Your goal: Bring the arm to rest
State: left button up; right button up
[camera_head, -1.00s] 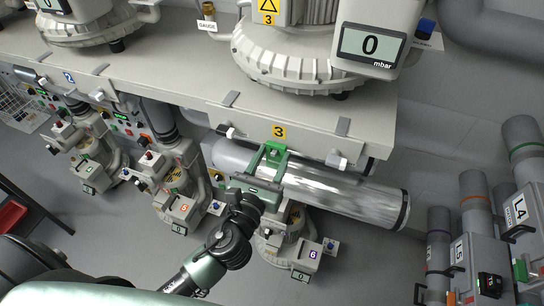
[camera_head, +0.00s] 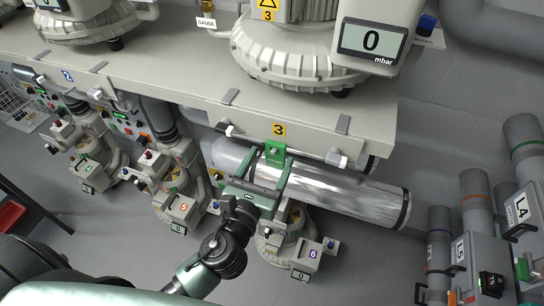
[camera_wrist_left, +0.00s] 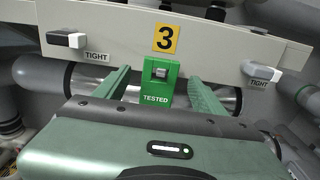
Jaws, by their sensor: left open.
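My left gripper (camera_head: 270,163) is green and reaches in from the lower left toward the front of unit 3. Its two fingers are apart with nothing held between them. In the left wrist view, the open fingers (camera_wrist_left: 158,84) point at a green TESTED tag (camera_wrist_left: 157,86) with a small grey switch or knob, under the yellow 3 label (camera_wrist_left: 166,38). The tag also shows in the head view (camera_head: 275,150). The fingers appear to flank the tag from in front; I cannot tell the exact gap. My right gripper is not in view.
A shiny metal tube (camera_head: 345,192) runs just behind the gripper. White-tipped TIGHT levers stand left (camera_wrist_left: 66,40) and right (camera_wrist_left: 260,71) of the tag. A gauge display (camera_head: 370,42) reads 0 mbar. Grey floor (camera_head: 345,265) is open at the lower right.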

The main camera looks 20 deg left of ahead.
pick_arm(q)
jog(key=s+b, duration=0.2)
jog(key=s, duration=0.3)
jog(key=s+a+f+n+g+b, duration=0.1)
jog(key=s+a+f+n+g, duration=0.3)
jog(key=f, duration=1)
jog(key=d+f+n+g+b, duration=0.15)
jog(key=f+n, duration=0.35)
jog(key=f, duration=0.9)
jog(key=s+a+f+n+g+b, duration=0.1)
jog(key=s+a+f+n+g, duration=0.3)
jog(key=f, duration=1)
jog(key=s+a+f+n+g+b, duration=0.2)
jog(key=s+f+n+g, duration=0.5)
jog(key=s+f+n, duration=1.4)
jog(key=s+f, duration=0.2)
jog(key=s, duration=0.3)
jog(key=shift+s+f+y, duration=0.15)
jog(key=shift+f+y, duration=0.15)
jog(key=shift+f, duration=0.05)
jog(key=shift+d+g, duration=0.1)
jog(key=shift+g, duration=0.15)
